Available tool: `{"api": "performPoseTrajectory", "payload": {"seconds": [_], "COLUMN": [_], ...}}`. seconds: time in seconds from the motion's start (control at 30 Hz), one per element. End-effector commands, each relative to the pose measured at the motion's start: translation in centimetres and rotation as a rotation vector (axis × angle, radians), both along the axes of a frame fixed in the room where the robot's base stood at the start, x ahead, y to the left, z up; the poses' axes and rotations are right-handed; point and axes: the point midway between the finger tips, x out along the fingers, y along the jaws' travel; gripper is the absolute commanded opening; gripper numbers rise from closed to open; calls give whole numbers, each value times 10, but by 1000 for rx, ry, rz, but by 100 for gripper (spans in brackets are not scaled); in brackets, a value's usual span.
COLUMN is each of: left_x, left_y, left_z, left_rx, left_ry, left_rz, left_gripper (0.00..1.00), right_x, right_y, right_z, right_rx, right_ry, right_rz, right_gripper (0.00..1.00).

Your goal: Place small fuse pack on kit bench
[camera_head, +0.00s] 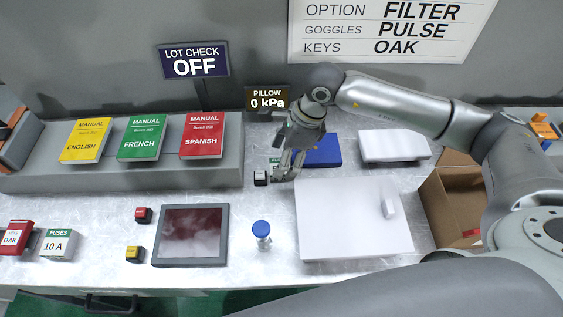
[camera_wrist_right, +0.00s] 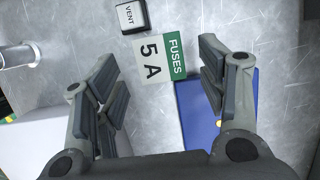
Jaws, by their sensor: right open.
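The small fuse pack, a white block with a green "FUSES" band and "5 A", lies on the metal worktop in the right wrist view (camera_wrist_right: 154,62). In the head view only a bit of its green and white label (camera_head: 275,161) shows beside my right gripper (camera_head: 286,172). In the wrist view that gripper (camera_wrist_right: 158,62) is open, with its fingers on either side of the pack and nothing held. I cannot tell its height above the pack. A larger fuse pack marked "10 A" (camera_head: 58,246) stands at the far left. My left gripper is not in view.
A blue box (camera_head: 323,151) lies close to the small pack, and a "VENT" button (camera_head: 260,178) sits beside it. A white panel with a handle (camera_head: 345,235), a blue-capped vial (camera_head: 262,236), a dark screen (camera_head: 191,235) and a cardboard box (camera_head: 447,207) occupy the worktop.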

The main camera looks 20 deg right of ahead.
Motion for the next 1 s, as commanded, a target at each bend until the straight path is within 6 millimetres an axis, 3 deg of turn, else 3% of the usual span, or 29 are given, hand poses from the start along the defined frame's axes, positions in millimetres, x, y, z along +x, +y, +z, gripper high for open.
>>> {"api": "performPoseTrajectory", "payload": {"seconds": [0.2,0.43,1.0], "left_x": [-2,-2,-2], "left_y": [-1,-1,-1], "left_z": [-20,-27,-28], "left_rx": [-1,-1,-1], "left_ry": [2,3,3], "left_rz": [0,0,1], "left_gripper": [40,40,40], "right_x": [-3,-6,-7], "right_y": [-14,-24,-26], "right_z": [45,79,88], "right_rx": [1,1,1], "right_ry": [-8,-3,0], "right_rz": [-1,-1,-1], "right_gripper": [66,66,66]}}
